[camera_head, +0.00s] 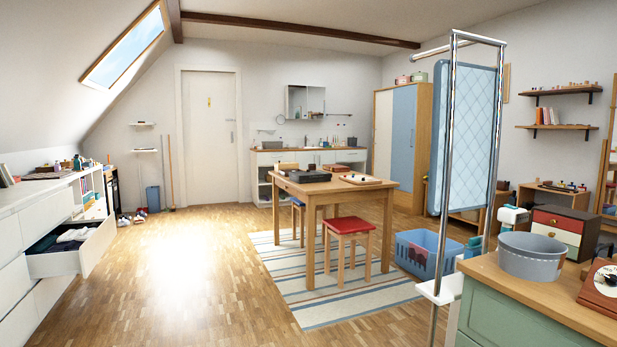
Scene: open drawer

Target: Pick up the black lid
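A dark, flat, box-like object (303,175) lies on the left part of the wooden table (345,191) in the middle of the room. It may be or carry the black lid, but it is too small to tell. A light tray (360,179) with small dark items lies beside it on the right. Neither of my grippers is in view.
An open drawer (68,262) with folded clothes juts out at the left. A red-topped stool (350,226) stands at the table's front. A blue basket (424,254) and a green cabinet (515,318) are at the right.

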